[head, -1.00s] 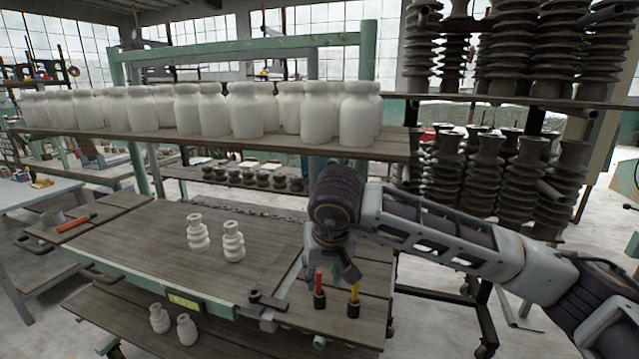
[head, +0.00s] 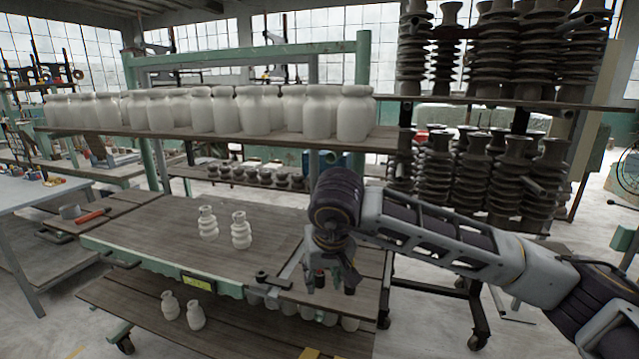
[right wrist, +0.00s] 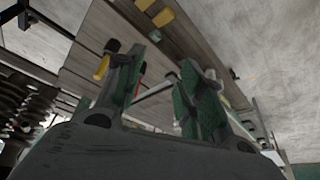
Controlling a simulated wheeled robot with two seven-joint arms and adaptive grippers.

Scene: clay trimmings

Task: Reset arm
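My right gripper (head: 333,281) hangs fingers-down over the right end of the wooden bench (head: 150,240). In the right wrist view its two green-padded fingers (right wrist: 164,88) stand apart, open, with nothing held between them. A yellow-handled tool (right wrist: 102,67) with a black end shows just beyond the left finger. A red-handled tool (right wrist: 141,72) shows partly behind that finger. In the head view the gripper mostly hides these tools. My left gripper is not in view.
Two pale ribbed clay pieces (head: 208,222) (head: 241,230) stand on the bench. White jars (head: 355,113) line the shelf above, behind my right arm. Dark ribbed insulators (head: 480,180) fill the right rack. Two pale pieces (head: 169,305) (head: 196,315) stand on the lower shelf.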

